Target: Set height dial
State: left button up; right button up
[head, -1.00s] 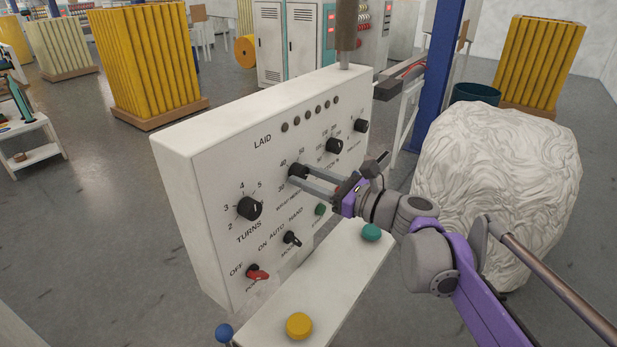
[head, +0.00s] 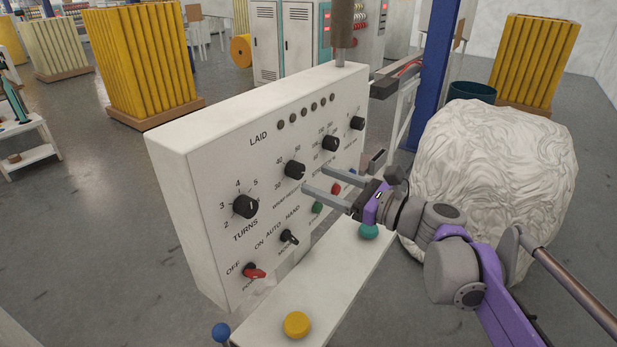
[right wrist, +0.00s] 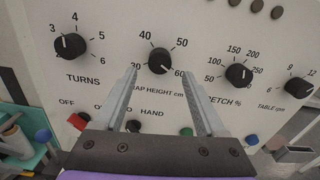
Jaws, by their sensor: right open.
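The wrap height dial (head: 294,170) is a black knob on the white control panel (head: 215,170). The left gripper is not in view.
The turns dial (head: 246,205), stretch dial (head: 330,143) and table dial (head: 357,123) share the panel. Below are the red power switch (head: 254,273), mode switch (head: 289,237) and green button (head: 317,207). A white wrapped bale (head: 485,180) stands right, near my arm.

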jog(key=v, duration=0.6)
jog(key=shift+s, duration=0.1)
jog(key=s+a+f+n+g+h, duration=0.1)
jog(key=s+f+n+g+h, duration=0.15)
jog(key=s+f+n, duration=0.45)
jog(key=s+a+f+n+g+h, duration=0.1)
jog(key=s+f+n+g+h, duration=0.2)
jog(key=f, duration=0.7)
jog(key=s+d+f+n+h, duration=0.9)
jog(key=s+f+n, duration=0.3)
jog(key=f+n, duration=0.2)
jog(key=shift+s+d, duration=0.3)
jog(key=shift+d, duration=0.6)
